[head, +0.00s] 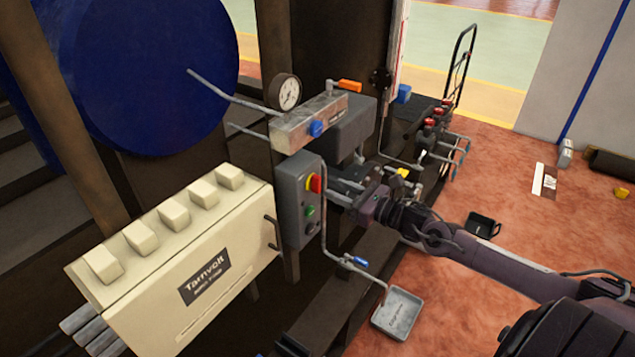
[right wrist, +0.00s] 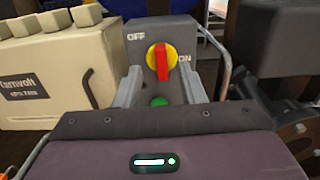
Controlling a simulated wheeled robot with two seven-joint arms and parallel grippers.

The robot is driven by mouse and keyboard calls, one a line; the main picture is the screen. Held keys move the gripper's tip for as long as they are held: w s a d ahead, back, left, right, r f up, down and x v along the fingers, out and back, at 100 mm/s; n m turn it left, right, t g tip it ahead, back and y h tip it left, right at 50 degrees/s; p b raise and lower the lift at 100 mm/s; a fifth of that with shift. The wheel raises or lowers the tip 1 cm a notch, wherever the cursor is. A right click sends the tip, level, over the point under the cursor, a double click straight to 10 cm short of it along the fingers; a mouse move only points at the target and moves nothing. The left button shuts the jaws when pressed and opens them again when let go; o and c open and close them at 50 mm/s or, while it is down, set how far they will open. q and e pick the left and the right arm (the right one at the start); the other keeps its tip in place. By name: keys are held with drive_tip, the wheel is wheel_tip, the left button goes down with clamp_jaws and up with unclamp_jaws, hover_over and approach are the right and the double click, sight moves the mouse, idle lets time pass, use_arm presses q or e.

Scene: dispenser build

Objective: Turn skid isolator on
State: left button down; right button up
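The skid isolator is a grey box (head: 292,195) on the skid, right of the cream cabinet. Its rotary switch (head: 315,183) has a red handle on a yellow disc. In the right wrist view the switch (right wrist: 161,62) has OFF printed at its upper left and ON at its right; the red handle stands about upright. My right gripper (head: 338,192) is in front of the box. In the wrist view its two fingers (right wrist: 160,88) are apart, one each side below the switch, with nothing between them. My left gripper is not in view.
A green button (head: 310,211) sits below the switch. The cream Tarnvolt cabinet (head: 190,275) stands to the left. A bent pipe (head: 324,225) runs beside the isolator down to a blue-handled valve (head: 358,261) above a grey tray (head: 397,312). A gauge (head: 285,92) is above.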

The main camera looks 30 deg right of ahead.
sight(320, 182)
drive_tip(key=shift+x, duration=2.95)
drive_tip(key=shift+d, duration=0.1)
clamp_jaws()
